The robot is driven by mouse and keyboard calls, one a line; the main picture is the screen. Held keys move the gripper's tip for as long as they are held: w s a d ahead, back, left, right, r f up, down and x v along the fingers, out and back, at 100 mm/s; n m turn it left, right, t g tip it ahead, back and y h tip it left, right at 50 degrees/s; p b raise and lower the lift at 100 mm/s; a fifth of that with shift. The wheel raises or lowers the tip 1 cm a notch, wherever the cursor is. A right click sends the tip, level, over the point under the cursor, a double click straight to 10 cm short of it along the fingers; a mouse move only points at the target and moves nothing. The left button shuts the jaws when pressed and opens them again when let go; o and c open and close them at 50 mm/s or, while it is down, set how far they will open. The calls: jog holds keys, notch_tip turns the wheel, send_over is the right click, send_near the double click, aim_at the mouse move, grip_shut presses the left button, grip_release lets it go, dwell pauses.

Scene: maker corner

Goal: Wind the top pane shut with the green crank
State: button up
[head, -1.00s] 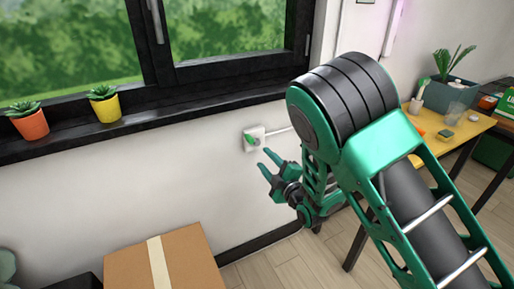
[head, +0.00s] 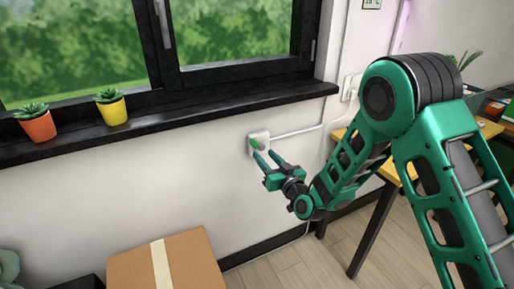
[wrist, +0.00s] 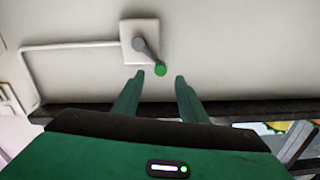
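The green crank shows in the head view as a green knob (head: 256,143) on a small white wall box (head: 264,134) below the window sill. In the wrist view, a grey crank arm (wrist: 148,50) runs from the white box (wrist: 130,31) to the green knob (wrist: 161,69). My gripper (head: 264,154) is open and empty, close to the crank and pointing at the wall. In the wrist view the knob lies in line with the gap between my fingertips (wrist: 159,76); I cannot tell whether it is between them in depth. The top pane is not clearly in view.
The dark window sill (head: 200,108) runs above the crank, with orange (head: 40,128) and yellow (head: 113,112) plant pots. A cardboard box (head: 195,262) stands below left. A yellow table (head: 388,170) stands at the right. A pale conduit (head: 300,130) leaves the wall box.

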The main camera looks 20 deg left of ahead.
aim_at(257, 147)
jog(key=x, duration=0.8)
jog(key=shift+f, duration=0.1)
grip_shut()
